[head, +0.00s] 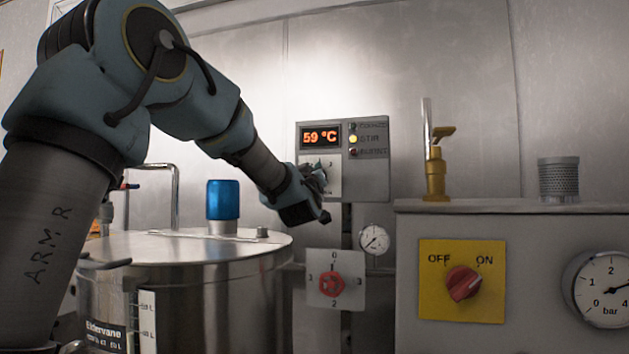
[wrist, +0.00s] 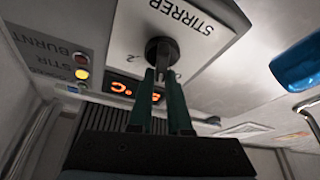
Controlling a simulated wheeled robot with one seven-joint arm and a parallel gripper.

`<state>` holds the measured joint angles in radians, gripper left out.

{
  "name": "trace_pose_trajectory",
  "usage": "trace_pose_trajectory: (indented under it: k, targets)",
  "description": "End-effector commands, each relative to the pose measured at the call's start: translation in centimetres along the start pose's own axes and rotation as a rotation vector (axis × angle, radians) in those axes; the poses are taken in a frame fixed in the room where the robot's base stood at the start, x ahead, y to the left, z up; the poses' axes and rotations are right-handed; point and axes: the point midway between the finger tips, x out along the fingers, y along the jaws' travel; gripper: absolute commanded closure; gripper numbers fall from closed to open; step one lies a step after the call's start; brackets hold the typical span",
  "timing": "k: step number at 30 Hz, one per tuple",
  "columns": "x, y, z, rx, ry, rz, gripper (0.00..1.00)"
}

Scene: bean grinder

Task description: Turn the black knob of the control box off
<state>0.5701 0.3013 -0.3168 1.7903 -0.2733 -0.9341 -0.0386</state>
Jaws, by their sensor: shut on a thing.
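The grey control box (head: 372,178) hangs on the back wall, with an orange 59 °C display (head: 320,137). Its white plate, labelled STIRRER (wrist: 187,14), bears the black knob (wrist: 160,47). In the wrist view the two dark green fingers of my gripper (wrist: 164,76) reach up to the knob and are shut on it. In the head view my gripper (head: 319,172) is in front of the plate and covers most of the knob. A "2" shows beside the knob, but I cannot tell which mark the knob points to. The yellow STIR lamp (head: 353,139) is lit.
A steel vessel (head: 190,250) with a blue cap (head: 223,199) stands below my arm. A red knob (head: 331,284) on a white plate and a small gauge (head: 374,239) are under the box. A grey cabinet (head: 412,230) with a red OFF/ON switch (head: 464,283) stands right.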

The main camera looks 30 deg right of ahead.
Motion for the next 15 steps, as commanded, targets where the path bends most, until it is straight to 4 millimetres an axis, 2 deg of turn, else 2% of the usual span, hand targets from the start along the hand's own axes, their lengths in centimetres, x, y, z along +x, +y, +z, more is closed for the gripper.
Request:
trace_pose_trajectory:
  k: [1, 15]
  targets:
    - [-0.49, -0.37, 1.68, -0.039, -0.026, -0.019, 1.0]
    - [-0.38, -0.47, 1.56, -0.329, -0.028, -0.142, 1.0]
